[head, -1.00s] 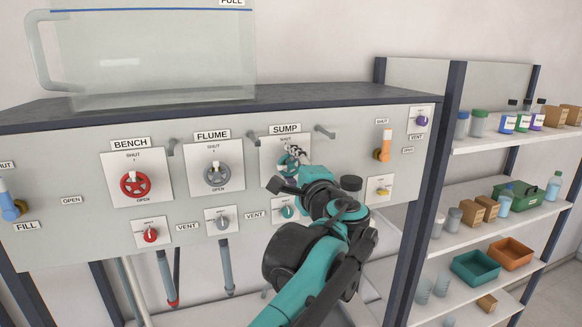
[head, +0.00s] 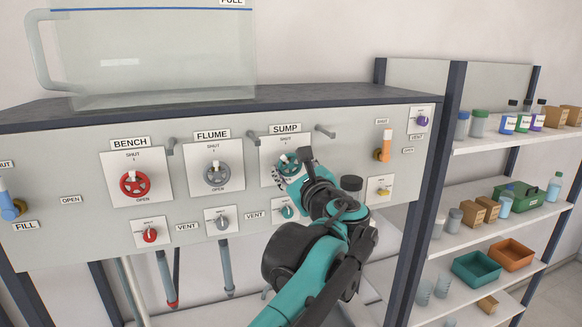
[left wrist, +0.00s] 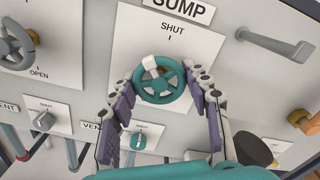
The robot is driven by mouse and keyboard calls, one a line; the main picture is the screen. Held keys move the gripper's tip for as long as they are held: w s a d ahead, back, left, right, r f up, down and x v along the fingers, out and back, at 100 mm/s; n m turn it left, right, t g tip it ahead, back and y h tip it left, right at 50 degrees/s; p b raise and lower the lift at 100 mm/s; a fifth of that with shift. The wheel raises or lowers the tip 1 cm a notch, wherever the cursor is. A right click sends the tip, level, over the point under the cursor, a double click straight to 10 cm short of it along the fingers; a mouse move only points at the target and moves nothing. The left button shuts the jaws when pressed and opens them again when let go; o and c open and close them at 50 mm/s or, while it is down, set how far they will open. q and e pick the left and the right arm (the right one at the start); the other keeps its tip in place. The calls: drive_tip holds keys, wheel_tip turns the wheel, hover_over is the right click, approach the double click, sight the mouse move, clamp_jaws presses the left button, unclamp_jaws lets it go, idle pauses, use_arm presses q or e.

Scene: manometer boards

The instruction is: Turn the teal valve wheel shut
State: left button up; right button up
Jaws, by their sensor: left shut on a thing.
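The teal valve wheel (head: 287,161) sits on the white SUMP plate, under the SHUT label. In the left wrist view the wheel (left wrist: 179,92) shows whole, with a white mark on its rim at the top, slightly left of the SHUT tick. My left gripper (left wrist: 160,82) is shut on the wheel, with a jointed finger against each side of the rim. In the head view my left gripper (head: 285,173) covers the wheel's lower right part. My right gripper is in neither view.
The red BENCH wheel (head: 135,184) and grey FLUME wheel (head: 216,174) are to the left. A small teal vent knob (head: 287,211) is below. Metal pegs, one at the right (head: 325,132), stick out above. An orange-handled valve (head: 384,146) and a shelf rack stand to the right.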

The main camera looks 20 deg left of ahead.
use_arm(q)
drive_tip(key=m, duration=0.4)
drive_tip(key=shift+f, duration=0.1)
drive_tip(key=shift+m, duration=1.8)
drive_tip(key=o, duration=1.2)
drive_tip(key=v, duration=1.2)
